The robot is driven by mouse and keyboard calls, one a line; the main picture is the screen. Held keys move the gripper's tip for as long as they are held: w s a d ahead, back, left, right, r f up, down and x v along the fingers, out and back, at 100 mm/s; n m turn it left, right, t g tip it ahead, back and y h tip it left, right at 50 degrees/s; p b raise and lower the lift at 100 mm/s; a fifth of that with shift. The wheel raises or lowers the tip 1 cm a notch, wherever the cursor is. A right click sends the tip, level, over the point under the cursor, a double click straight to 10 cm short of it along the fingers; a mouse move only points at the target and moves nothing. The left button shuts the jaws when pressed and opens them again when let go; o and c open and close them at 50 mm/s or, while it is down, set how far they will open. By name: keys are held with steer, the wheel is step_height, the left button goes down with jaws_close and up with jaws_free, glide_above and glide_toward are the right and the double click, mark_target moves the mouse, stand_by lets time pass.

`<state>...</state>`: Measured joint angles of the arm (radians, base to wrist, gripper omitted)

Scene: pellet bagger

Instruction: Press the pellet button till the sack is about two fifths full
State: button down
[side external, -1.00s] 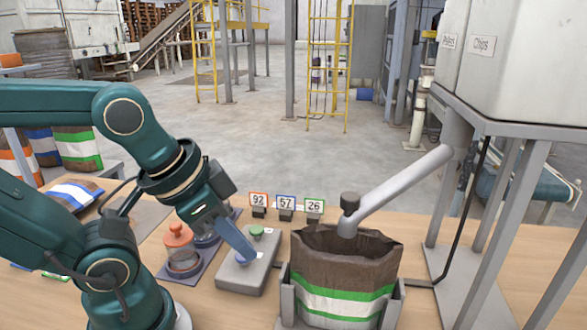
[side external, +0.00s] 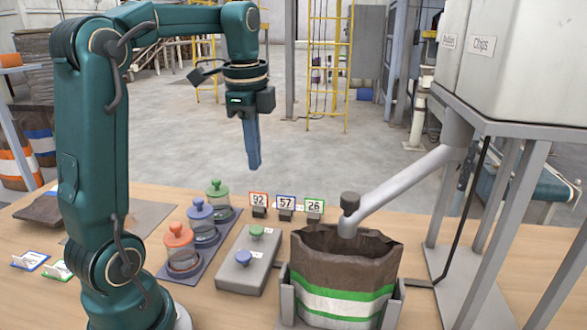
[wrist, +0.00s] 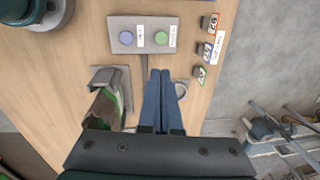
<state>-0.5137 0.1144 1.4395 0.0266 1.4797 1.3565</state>
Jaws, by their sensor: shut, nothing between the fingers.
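The button box (side external: 246,262) is grey, with a blue button (side external: 244,256) in front and a green button (side external: 257,231) behind. It also shows in the wrist view (wrist: 143,22), where its small labels are too blurred to read. The brown sack (side external: 340,301) with green and white bands stands open in its holder (side external: 284,300) under the spout (side external: 405,189). Its inside is dark and I cannot see the fill level. My gripper (side external: 254,167) is shut and empty, pointing down, high above the table behind the box. Its fingers (wrist: 160,72) also show in the wrist view.
Jars with orange (side external: 179,234), blue and green lids stand left of the box. Number cards 92 (side external: 259,200), 57 (side external: 286,202) and 26 (side external: 314,205) stand behind it. The hopper (side external: 520,60) and its frame rise at the right.

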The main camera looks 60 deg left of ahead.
mark_target(255, 231)
steer(key=shift+s+a+f+n, duration=0.1)
steer(key=shift+a+f+n, duration=0.2)
steer(key=shift+a+f, duration=0.45)
steer(key=f, duration=0.9)
steer(key=a+f, duration=0.1)
steer(key=f, duration=0.3)
steer(key=shift+w+f, duration=0.3)
steer(key=shift+f, duration=0.1)
steer(key=shift+f, duration=0.95)
steer(key=shift+s+d, duration=0.1)
steer(key=shift+s, duration=0.05)
stand_by(4.5)
